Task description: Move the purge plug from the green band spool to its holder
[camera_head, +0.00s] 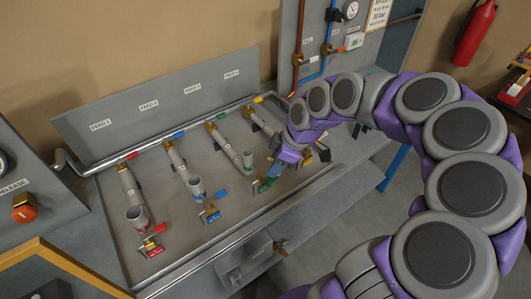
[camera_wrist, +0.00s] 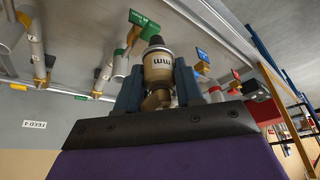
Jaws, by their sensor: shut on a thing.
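My gripper (camera_wrist: 158,90) is shut on the purge plug (camera_wrist: 158,68), a grey and brass piece with a dark tip and small dark markings. The plug is between the two blue-grey fingers. In the head view my gripper (camera_head: 276,169) is over the front of the third pipe row, and the plug is hard to make out there. The third spool (camera_head: 247,158) is just left of my gripper; its green band (camera_wrist: 119,52) shows in the wrist view, apart from the plug. A small bracket with a green tag (camera_head: 262,186) stands in front; I cannot tell if it is the holder.
Red-tagged (camera_head: 152,247) and blue-tagged (camera_head: 210,215) brackets stand to the left by open pipe ends. A metal rail (camera_head: 240,228) runs along the tray front. A panel with pipes (camera_head: 325,35) rises behind. Bare tray floor (camera_head: 225,190) lies between the rows.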

